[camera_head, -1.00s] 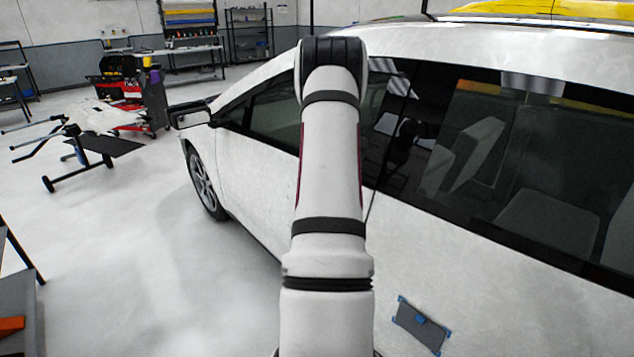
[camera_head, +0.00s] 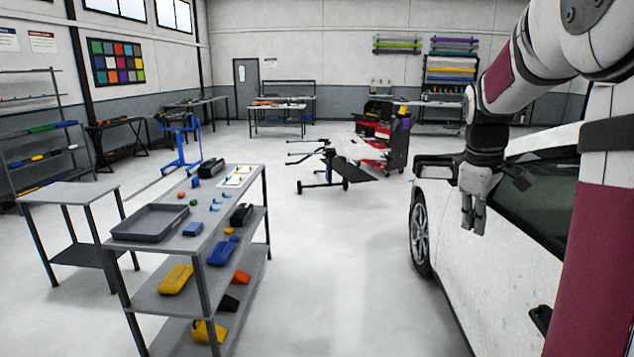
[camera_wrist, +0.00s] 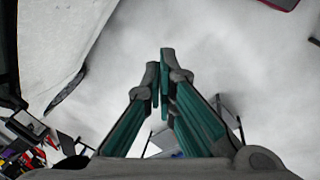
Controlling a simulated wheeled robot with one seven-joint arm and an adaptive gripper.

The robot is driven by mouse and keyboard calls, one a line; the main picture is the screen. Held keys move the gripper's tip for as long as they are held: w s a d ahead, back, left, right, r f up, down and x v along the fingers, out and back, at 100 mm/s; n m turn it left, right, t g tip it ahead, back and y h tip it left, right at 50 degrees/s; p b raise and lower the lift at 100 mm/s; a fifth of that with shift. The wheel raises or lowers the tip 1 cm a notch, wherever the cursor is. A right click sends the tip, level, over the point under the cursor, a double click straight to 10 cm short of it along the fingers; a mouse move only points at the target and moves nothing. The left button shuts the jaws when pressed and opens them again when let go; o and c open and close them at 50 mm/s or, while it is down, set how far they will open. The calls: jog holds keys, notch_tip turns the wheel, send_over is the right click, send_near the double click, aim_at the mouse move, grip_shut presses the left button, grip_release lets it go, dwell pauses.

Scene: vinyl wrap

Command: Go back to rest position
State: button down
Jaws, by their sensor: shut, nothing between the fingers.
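My gripper (camera_head: 472,232) hangs from my bent arm at the right of the head view, pointing down beside the front of the white car (camera_head: 500,255). No contact with the car can be made out. In the wrist view my gripper (camera_wrist: 161,55) has its teal-sided fingers together, with nothing held between them, over pale floor. The car's side also shows at the upper left of the wrist view (camera_wrist: 65,35).
A grey shelf cart (camera_head: 215,240) with a black tray (camera_head: 152,222) and small tools stands at the left. Open floor (camera_head: 345,270) lies between shelf cart and car.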

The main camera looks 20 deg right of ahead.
jog(key=s+a+r+m+t+y, duration=0.1)
jog(key=s+a+r+t, duration=0.15)
jog(key=a, duration=1.05)
jog(key=s+a+r+m+t, duration=0.1)
jog(key=s+a, duration=0.3)
jog(key=a, duration=0.8)
jog(key=s+a+f+m+t+y, duration=0.1)
jog(key=s+a+f, duration=0.1)
jog(key=s+a, duration=0.4)
jog(key=shift+s+a+f+y, duration=0.2)
jog(key=shift+a+y, duration=0.1)
jog(key=shift+a, duration=0.45)
